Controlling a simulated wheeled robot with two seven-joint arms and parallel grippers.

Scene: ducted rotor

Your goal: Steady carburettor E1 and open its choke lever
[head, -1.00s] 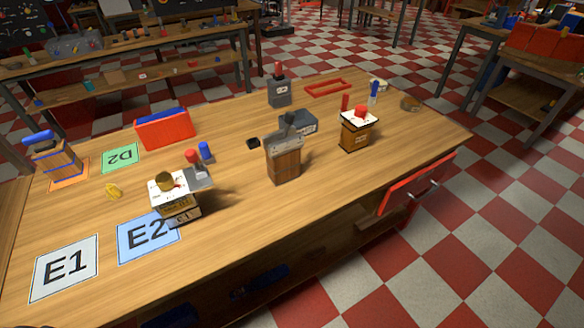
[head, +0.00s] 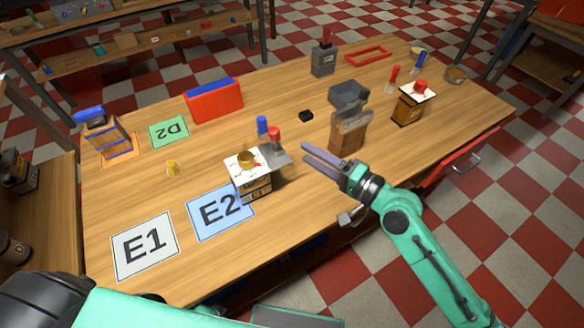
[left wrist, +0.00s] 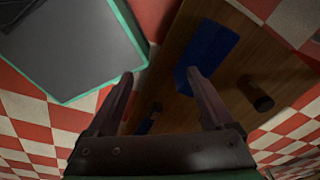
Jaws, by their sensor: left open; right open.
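The carburettor with the small E1 label (head: 250,183) is a boxy block with a white top and a round brass piece. It stands on the bench at the right edge of the blue E2 mat. A grey plate (head: 273,153) with a red-knobbed lever (head: 274,134) is at its back right; a blue knob (head: 262,126) shows beside it. My right gripper (head: 305,153) is open and empty, to the right of the carburettor and apart from it. My left gripper (left wrist: 162,75) is open and empty in the left wrist view, with floor and a low wooden surface beyond.
The white E1 mat (head: 146,268) is bare. A wooden block with a grey top (head: 348,135) stands close behind my right gripper. A red box (head: 213,103) and a green D2 mat (head: 170,139) are farther back. A blue item (left wrist: 212,52) lies below my left gripper.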

